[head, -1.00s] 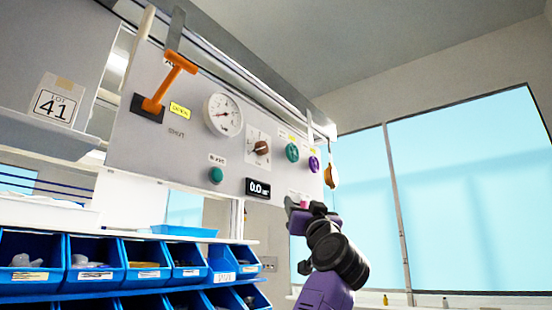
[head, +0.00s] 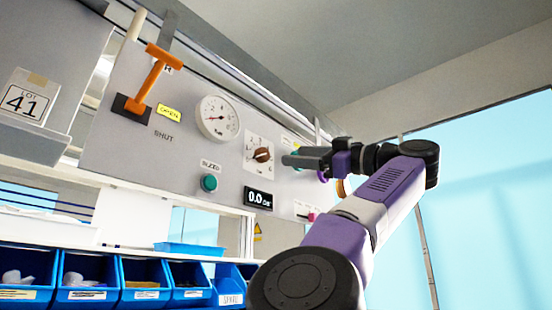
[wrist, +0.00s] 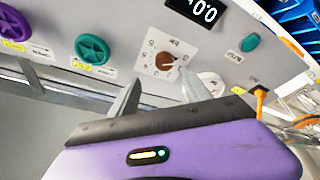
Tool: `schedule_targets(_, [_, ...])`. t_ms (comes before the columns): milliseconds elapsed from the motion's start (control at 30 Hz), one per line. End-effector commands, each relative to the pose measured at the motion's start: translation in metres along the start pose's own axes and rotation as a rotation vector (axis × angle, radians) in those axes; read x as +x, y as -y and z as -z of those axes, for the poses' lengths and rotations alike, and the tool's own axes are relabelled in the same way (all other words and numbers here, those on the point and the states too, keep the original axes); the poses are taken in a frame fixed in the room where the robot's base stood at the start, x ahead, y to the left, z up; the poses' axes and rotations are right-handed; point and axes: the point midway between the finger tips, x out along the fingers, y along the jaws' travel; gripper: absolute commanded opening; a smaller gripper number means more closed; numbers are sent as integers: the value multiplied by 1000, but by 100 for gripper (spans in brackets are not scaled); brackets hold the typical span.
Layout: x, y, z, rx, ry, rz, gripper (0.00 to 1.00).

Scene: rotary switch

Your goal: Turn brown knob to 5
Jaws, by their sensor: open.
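The brown knob (head: 263,155) sits on a white square dial plate on the grey panel. In the wrist view the brown knob (wrist: 165,62) lies ahead of my fingertips, between their lines, with a white pointer mark towards the right of that view. The dial numbers are too small to read surely. My gripper (head: 287,160) is open and empty, just right of the dial in the head view, apart from the knob. In the wrist view both fingers of my gripper (wrist: 158,88) stand spread, reaching towards the panel.
A digital display (head: 258,198) reads 0.0 below the dial. A pressure gauge (head: 218,118), a green button (head: 209,183) and an orange lever (head: 152,80) are to the left. Green (wrist: 92,49) and purple (wrist: 14,24) round knobs neighbour the dial. Blue bins (head: 90,280) stand below.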

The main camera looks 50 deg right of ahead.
Motion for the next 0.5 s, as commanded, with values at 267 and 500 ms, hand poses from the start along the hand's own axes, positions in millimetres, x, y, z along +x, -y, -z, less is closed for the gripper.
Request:
schedule_targets(267, [15,7,1,-63,1,32,56])
schedule_targets(500, [53,8,2,-61,0,32,56])
